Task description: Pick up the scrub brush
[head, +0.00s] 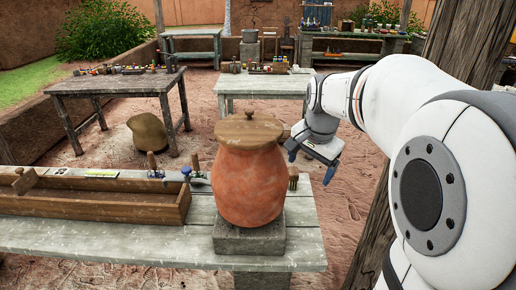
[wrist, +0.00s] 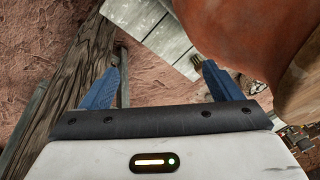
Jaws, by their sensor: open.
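A small brown thing with a toothed or bristled top (head: 293,178), which may be the scrub brush, is at the right end of the near table, just right of the clay pot. It is small and partly hidden, so I cannot be sure. In the wrist view a small bristly bit (wrist: 196,60) shows at the table's edge beside my right finger.
The large lidded clay pot (head: 250,185) stands on a stone block (head: 248,238) close to my gripper. A wooden trough (head: 95,205) lies on the near table (head: 180,240). A wooden post (head: 375,230) rises at the right. Other tables stand behind.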

